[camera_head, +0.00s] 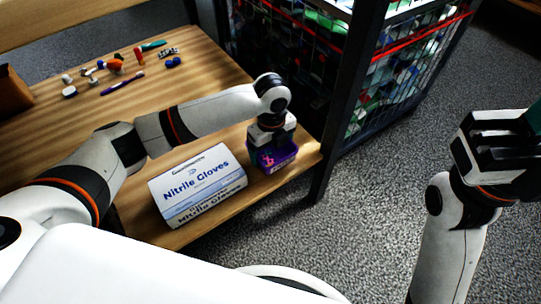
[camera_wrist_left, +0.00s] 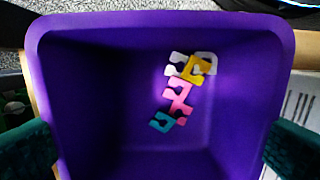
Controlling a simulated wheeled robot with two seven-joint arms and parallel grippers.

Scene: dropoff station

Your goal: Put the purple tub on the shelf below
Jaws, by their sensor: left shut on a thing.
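The purple tub (camera_head: 278,160) is at the front right corner of the wooden surface, beside the glove box. My left gripper (camera_head: 272,143) is above it, pointing down, and partly hides it. In the left wrist view the tub (camera_wrist_left: 95,100) fills the picture, with the green fingers of the left gripper (camera_wrist_left: 160,150) at its two opposite sides, shut on it. White, yellow, pink and teal pieces (camera_wrist_left: 178,95) lie inside the tub. I cannot tell whether its base touches the wood. My right gripper (camera_head: 505,140) is at the far right, away from the tub; its fingertips are partly cut off.
The Nitrile Gloves box (camera_head: 197,185) is close to the tub's left. Several small items (camera_head: 115,68) lie at the back of the wooden surface (camera_head: 215,75). A dark post (camera_head: 345,100) and wire cages (camera_head: 405,70) stand to the right. Grey carpet (camera_head: 365,190) is clear.

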